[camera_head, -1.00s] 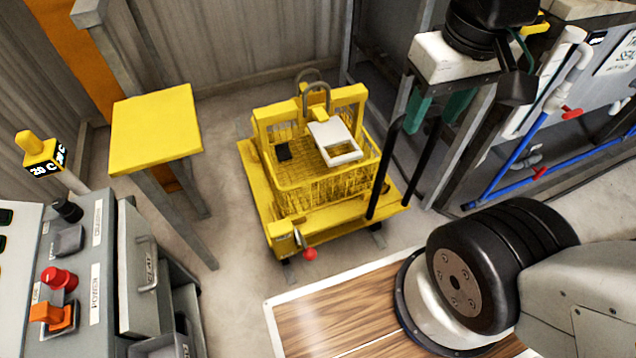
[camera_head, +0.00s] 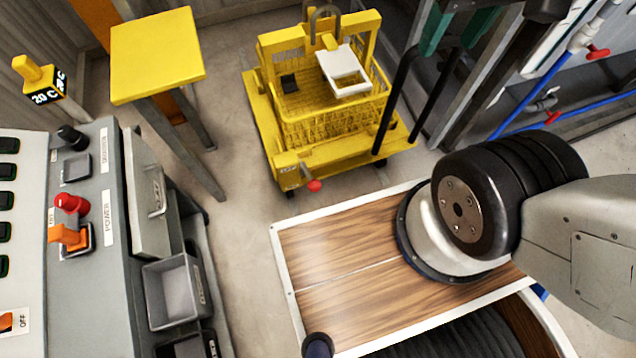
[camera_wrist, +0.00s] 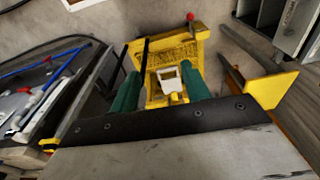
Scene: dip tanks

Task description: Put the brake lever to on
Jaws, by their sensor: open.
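The brake lever (camera_head: 314,185) has a red knob and sticks out from a small yellow housing on the near edge of the yellow cart (camera_head: 340,163). It points out and slightly down, and the label beside it is too small to read. The red knob also shows at the top of the wrist view (camera_wrist: 190,16). My gripper (camera_head: 461,27), with green fingers, is at the top of the head view, partly cut off, apart from the lever. In the wrist view my gripper (camera_wrist: 162,88) is open, with the cart beyond its fingers.
A yellow mesh basket (camera_head: 325,128) with a white tray (camera_head: 345,72) sits on the cart. A yellow-topped stand (camera_head: 155,52) is left of it. A grey control panel (camera_head: 98,180) is at the left, with a grey bin (camera_head: 175,292) beside it. Floor between is clear.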

